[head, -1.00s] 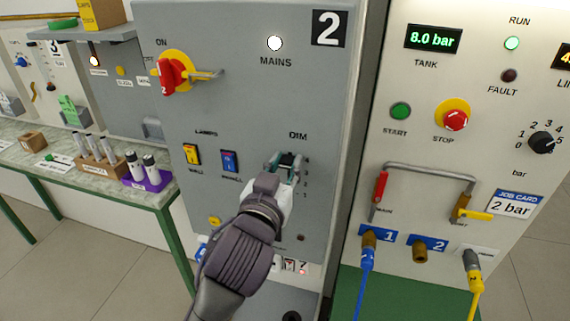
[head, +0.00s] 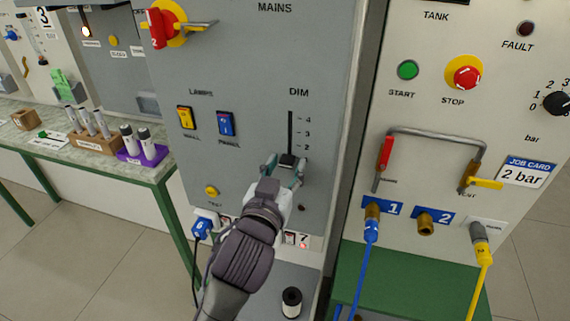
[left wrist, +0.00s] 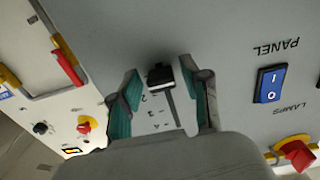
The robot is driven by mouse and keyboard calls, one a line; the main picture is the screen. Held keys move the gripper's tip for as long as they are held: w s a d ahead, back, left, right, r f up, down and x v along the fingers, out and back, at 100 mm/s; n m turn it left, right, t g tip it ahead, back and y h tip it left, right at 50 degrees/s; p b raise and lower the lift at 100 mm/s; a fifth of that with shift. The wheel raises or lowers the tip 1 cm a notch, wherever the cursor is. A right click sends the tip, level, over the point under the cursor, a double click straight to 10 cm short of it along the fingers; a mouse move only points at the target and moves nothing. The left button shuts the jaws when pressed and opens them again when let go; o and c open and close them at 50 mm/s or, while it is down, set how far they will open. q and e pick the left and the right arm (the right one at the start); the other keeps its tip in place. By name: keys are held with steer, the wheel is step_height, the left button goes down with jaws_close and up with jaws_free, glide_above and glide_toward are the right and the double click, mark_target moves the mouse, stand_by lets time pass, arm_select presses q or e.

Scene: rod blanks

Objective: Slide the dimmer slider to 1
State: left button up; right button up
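The dimmer slider's black knob (head: 287,160) sits at the bottom of its vertical slot under the label DIM on the grey panel. The marks 4, 3 and 2 show beside the slot; the 1 is hidden behind a finger. In the left wrist view the knob (left wrist: 160,74) is at the end of the slot away from the 4. My left gripper (head: 285,165) is at the panel with one teal finger on each side of the knob. Small gaps show between the fingers and the knob (left wrist: 160,74), so it looks open around it. My right gripper is not in view.
Left of the slider are the yellow lamp switch (head: 186,117) and the blue panel switch (head: 225,123), with the red rotary handle (head: 158,28) above. A blue plug (head: 204,226) is below.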

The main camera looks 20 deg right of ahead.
arm_select(q)
steer(key=shift+s+r, duration=0.1)
steer(key=shift+r, duration=0.05)
steer(key=v, duration=1.2)
